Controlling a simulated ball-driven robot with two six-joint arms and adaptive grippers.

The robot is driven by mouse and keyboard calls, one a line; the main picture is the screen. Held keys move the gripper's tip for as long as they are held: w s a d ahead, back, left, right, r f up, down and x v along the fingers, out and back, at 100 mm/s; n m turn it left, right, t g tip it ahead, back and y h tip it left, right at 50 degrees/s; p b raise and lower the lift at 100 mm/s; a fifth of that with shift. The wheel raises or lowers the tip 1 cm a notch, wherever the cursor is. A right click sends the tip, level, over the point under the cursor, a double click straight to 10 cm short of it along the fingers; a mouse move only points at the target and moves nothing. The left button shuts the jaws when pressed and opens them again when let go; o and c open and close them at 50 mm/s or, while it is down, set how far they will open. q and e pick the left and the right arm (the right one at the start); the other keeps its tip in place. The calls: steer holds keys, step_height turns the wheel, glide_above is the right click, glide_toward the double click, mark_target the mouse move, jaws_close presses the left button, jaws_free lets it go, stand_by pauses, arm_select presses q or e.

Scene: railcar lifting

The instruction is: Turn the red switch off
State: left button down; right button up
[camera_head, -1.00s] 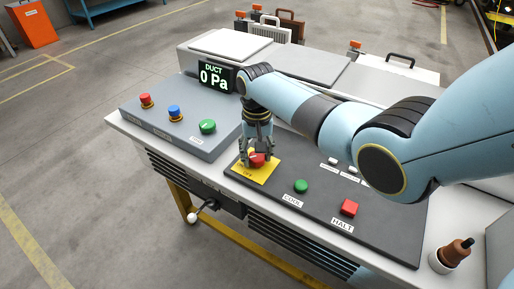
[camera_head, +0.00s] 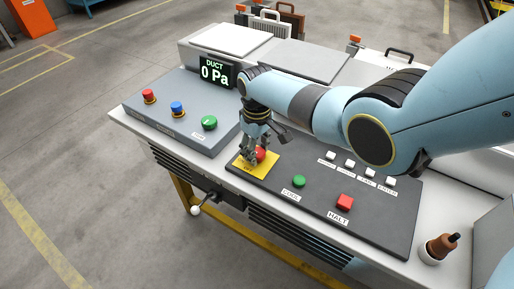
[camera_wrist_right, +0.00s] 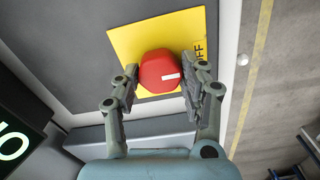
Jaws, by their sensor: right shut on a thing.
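The red switch (camera_head: 260,155) is a round red knob on a yellow plate (camera_head: 266,168) on the dark panel. In the right wrist view the red knob (camera_wrist_right: 157,66) carries a short white mark that points to the right, roughly toward the plate's edge with the partly hidden "OFF" lettering (camera_wrist_right: 199,48). My right gripper (camera_head: 254,157) is down at the knob, and its fingers (camera_wrist_right: 163,77) stand on either side of it, shut on it. Part of the plate is hidden behind the fingers. My left gripper is not in view.
A green button (camera_head: 299,181) and a red HALT button (camera_head: 345,202) sit on the same panel, with several small white buttons behind. A grey panel at left holds red, blue and green buttons (camera_head: 209,122). The display (camera_head: 215,73) reads "DUCT 0 Pa".

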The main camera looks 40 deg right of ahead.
mark_target(257, 151)
stand_by(0.5)
steer(key=o, duration=1.2)
step_height(257, 151, up, 12)
